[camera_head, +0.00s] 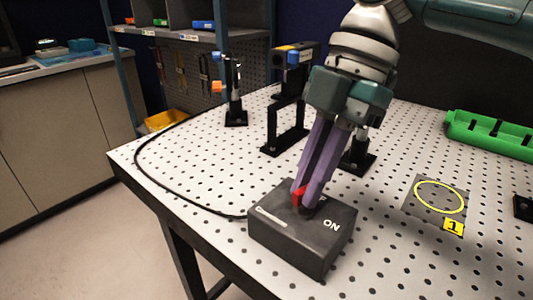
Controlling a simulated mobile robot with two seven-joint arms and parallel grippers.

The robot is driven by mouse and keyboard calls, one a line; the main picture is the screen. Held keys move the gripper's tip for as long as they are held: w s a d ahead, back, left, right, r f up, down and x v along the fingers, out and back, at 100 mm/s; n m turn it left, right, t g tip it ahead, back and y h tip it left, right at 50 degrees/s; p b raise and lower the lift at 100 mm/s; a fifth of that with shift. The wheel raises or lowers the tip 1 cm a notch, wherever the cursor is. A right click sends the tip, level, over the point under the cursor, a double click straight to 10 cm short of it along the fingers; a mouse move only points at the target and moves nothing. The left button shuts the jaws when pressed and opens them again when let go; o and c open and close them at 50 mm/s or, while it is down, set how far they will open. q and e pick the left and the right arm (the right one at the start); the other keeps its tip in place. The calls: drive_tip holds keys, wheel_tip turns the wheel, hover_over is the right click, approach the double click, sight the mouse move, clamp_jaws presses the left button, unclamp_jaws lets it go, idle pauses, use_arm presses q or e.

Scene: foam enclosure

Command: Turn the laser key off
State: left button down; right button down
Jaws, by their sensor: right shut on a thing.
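A dark grey laser control box (285,244) sits near the front edge of the perforated table. Its top carries white lettering; "ON" is readable at the right, and another label is partly hidden behind my fingers. A red key (298,196) stands on the top of the box. My right gripper (305,200) reaches down from above with its purple fingers shut on the red key. The fingers hide most of the key, so its exact angle cannot be told. My left gripper is not in view.
Optical mounts (234,100) stand behind the box. A green rack (490,135) lies at the right, near a yellow circle marked 1 (438,196). The front right of the table is clear.

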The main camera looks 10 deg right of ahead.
drive_tip(key=shift+a+n+g+h+b, duration=0.1)
drive_tip(key=shift+n+g+h+b, duration=0.3)
drive_tip(key=shift+n+b, duration=0.9)
drive_tip(key=shift+n, duration=0.3)
drive_tip(key=c, duration=0.9)
unclamp_jaws()
drive_tip(key=shift+c, duration=0.2)
drive_tip(key=v, duration=1)
